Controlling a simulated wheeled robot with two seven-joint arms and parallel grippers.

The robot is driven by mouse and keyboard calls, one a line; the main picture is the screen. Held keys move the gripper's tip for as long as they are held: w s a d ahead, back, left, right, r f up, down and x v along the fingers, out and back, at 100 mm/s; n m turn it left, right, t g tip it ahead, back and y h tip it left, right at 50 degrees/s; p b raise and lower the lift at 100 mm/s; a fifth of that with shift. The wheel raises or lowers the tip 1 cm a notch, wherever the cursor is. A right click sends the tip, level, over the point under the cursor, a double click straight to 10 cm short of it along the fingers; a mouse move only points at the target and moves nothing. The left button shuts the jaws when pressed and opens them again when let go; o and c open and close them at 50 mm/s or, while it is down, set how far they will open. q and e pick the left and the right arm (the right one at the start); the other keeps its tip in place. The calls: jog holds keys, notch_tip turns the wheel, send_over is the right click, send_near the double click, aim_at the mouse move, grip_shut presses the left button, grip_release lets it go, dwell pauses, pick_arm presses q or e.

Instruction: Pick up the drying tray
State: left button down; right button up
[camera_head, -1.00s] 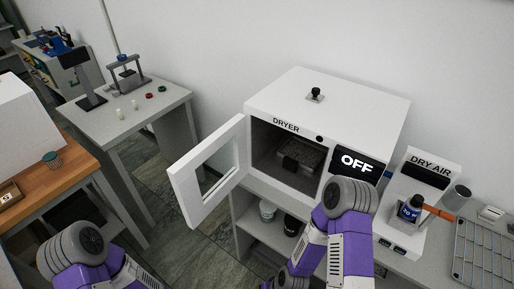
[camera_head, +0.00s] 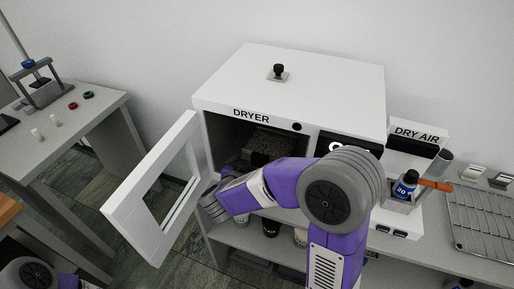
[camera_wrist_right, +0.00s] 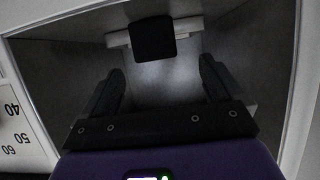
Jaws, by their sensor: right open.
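The drying tray (camera_head: 270,142) is inside the open dryer (camera_head: 300,85), with a speckled grey top; its lower front is hidden by my right arm in the head view. In the right wrist view its black handle (camera_wrist_right: 153,40) stands out from a pale front. My right gripper (camera_wrist_right: 160,76) is open and points at the handle from inside the dryer opening. Its fingers are apart, with a gap to the handle, and nothing is between them. The head view hides this gripper behind its arm. Only part of my left arm shows at bottom left.
The dryer door (camera_head: 160,190) hangs open to the left. A dry air unit (camera_head: 417,140) with a blue bottle (camera_head: 404,187) stands right of the dryer, and a wire rack (camera_head: 485,225) lies farther right. Jars (camera_head: 270,226) stand on the shelf below. A side table (camera_head: 70,125) is at left.

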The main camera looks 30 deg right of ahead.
aim_at(259, 158)
jog(key=shift+w+d, duration=0.25)
jog(key=shift+w+d+f+g+b, duration=0.15)
jog(key=shift+w+d+g+b, duration=0.05)
jog(key=shift+d+g+b, duration=0.1)
jog(key=shift+w+d+f+m+b, duration=0.1)
jog(key=shift+d+f+m+b, duration=0.1)
jog(key=shift+d, duration=0.15)
jog(key=shift+w+d+f+m+b, duration=0.1)
jog(key=shift+d+b, duration=0.1)
jog(key=shift+d, duration=0.15)
jog(key=b+x, duration=0.2)
jog(key=x, duration=0.1)
jog(key=shift+w+d+f, duration=0.2)
jog(key=shift+d+f, duration=0.05)
jog(key=shift+w+d, duration=0.3)
jog(key=shift+d, duration=0.05)
pick_arm(q)
jog(key=f, duration=0.3)
jog(key=shift+w+f, duration=0.2)
jog(key=shift+f, duration=0.2)
pick_arm(e)
jog(key=c, duration=1.2)
